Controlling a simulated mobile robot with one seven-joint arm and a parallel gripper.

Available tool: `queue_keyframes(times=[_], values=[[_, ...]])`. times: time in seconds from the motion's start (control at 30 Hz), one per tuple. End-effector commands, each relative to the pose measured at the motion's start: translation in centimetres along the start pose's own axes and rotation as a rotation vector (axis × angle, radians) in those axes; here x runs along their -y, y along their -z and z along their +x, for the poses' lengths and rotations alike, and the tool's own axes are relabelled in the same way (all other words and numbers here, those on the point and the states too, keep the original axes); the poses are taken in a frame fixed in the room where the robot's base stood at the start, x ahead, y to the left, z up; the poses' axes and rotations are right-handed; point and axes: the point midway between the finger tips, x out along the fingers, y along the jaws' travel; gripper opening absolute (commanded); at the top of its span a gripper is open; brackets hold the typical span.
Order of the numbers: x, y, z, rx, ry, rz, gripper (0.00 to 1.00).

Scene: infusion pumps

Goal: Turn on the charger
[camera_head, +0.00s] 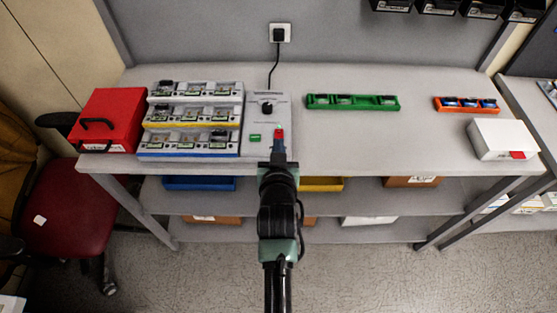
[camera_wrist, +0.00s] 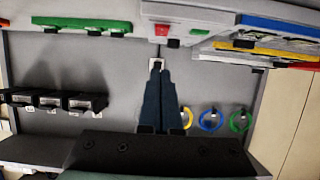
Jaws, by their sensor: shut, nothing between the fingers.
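The charger (camera_head: 264,110) is a light grey box on the table, beside the battery racks. It has a black knob (camera_head: 267,107), a small green part (camera_head: 255,137) and a red part (camera_head: 280,133) on its top panel. In the wrist view the charger (camera_wrist: 180,14) is at the top edge, with its red part (camera_wrist: 161,30) and green part (camera_wrist: 198,32) showing. My gripper (camera_head: 279,147) is shut and empty at the charger's front right, close to the red part. Its fingertips (camera_wrist: 157,68) appear below the charger in the wrist view. I cannot tell whether they touch it.
Battery racks (camera_head: 192,117) and a red case (camera_head: 110,118) stand to the left. A green tray (camera_head: 352,102), an orange tray (camera_head: 466,104) and a white box (camera_head: 502,139) lie to the right. A wall socket (camera_head: 279,33) with a cable is behind. The table's middle right is clear.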

Motion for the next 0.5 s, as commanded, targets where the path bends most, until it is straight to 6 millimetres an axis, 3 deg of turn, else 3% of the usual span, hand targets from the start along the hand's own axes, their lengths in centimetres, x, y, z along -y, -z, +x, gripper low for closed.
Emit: queue_keyframes(times=[0.2, 0.5], values=[[0.0, -0.9, -3.0, 0.001, 0.0, 0.001, 0.0], [0.0, -1.1, -4.3, 0.001, 0.0, 0.0, 0.0]])
